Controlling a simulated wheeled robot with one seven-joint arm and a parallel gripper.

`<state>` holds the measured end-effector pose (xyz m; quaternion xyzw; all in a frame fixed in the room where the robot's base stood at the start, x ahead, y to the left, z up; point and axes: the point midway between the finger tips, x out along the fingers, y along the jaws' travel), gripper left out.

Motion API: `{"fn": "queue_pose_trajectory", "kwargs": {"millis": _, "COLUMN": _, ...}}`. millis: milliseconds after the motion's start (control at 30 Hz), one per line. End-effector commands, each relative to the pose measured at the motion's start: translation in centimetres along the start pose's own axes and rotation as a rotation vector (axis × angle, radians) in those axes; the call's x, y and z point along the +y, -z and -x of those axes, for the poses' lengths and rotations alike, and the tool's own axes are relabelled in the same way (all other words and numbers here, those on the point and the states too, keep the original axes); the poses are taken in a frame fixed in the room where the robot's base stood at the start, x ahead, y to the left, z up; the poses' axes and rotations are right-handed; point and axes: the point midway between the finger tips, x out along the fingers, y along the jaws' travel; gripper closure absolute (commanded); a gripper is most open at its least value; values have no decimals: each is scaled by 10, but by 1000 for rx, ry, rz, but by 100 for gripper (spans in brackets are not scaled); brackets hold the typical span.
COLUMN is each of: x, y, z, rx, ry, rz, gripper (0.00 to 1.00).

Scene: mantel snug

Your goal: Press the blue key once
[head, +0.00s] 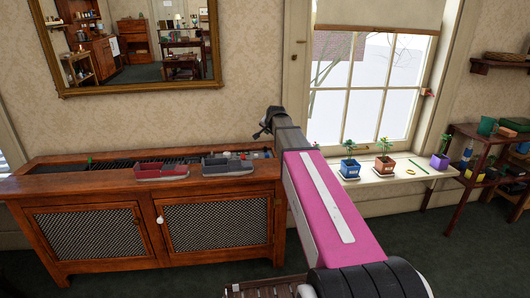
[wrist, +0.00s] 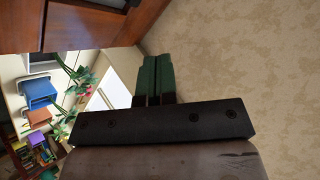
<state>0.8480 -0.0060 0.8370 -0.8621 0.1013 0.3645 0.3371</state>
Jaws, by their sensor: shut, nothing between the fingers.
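I cannot make out a blue key for certain in either view. Small items (head: 243,155) lie on the right end of the wooden cabinet top (head: 110,182), too small to tell apart, and my arm hides part of that end. My gripper (head: 262,128) is raised above and behind this end of the cabinet, close to the wall. In the wrist view its two dark green fingers (wrist: 154,80) are together with nothing between them, and they touch nothing that I can see.
A red tray (head: 161,174) and a grey tray (head: 228,168) sit on the cabinet. Potted plants, including a blue pot (head: 350,169), stand on the window sill (head: 400,178) at right. A mirror (head: 137,94) hangs above. A shelf rack (head: 470,160) stands far right.

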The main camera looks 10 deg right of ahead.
Motion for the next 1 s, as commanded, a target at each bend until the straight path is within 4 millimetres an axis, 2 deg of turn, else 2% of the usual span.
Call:
{"fn": "queue_pose_trajectory", "kwargs": {"millis": 467, "x": 3, "y": -3, "z": -4, "rx": 0, "ry": 0, "rz": 0, "gripper": 100}}
{"fn": "queue_pose_trajectory", "kwargs": {"millis": 1000, "x": 34, "y": -34, "z": -47, "rx": 0, "ry": 0, "rz": 0, "gripper": 100}}
